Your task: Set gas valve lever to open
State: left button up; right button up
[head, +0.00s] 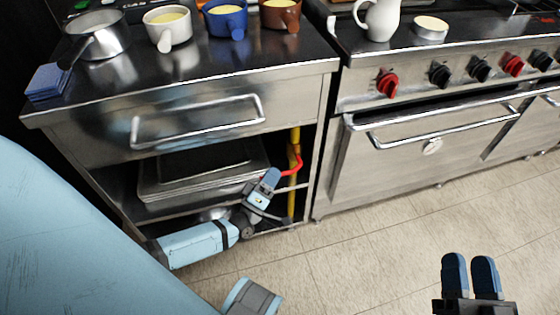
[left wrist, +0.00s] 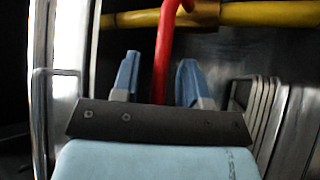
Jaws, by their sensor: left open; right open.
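The gas valve's red lever (head: 293,168) sits on a yellow vertical pipe (head: 294,140) inside the open right side of the left counter's lower bay. The lever sticks out sideways from the pipe, roughly across it. My left gripper (head: 270,180) is open at the lever's free end. In the left wrist view the lever (left wrist: 163,48) runs from the yellow pipe (left wrist: 270,14) down between my two spread blue fingers (left wrist: 158,82). I cannot tell whether either finger touches it. My right gripper (head: 471,277) is open and empty above the floor at the lower right.
Baking trays (head: 200,172) lie on the shelf left of my left gripper. A drawer handle (head: 200,122) juts out above. The counter post (head: 322,140) and oven (head: 430,150) stand right of the pipe. Mugs and a pot (head: 98,38) stand on top. The floor is clear.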

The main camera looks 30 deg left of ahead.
pick_arm(q)
jog(key=shift+c, duration=0.7)
grip_shut()
jog(key=shift+r, duration=0.1)
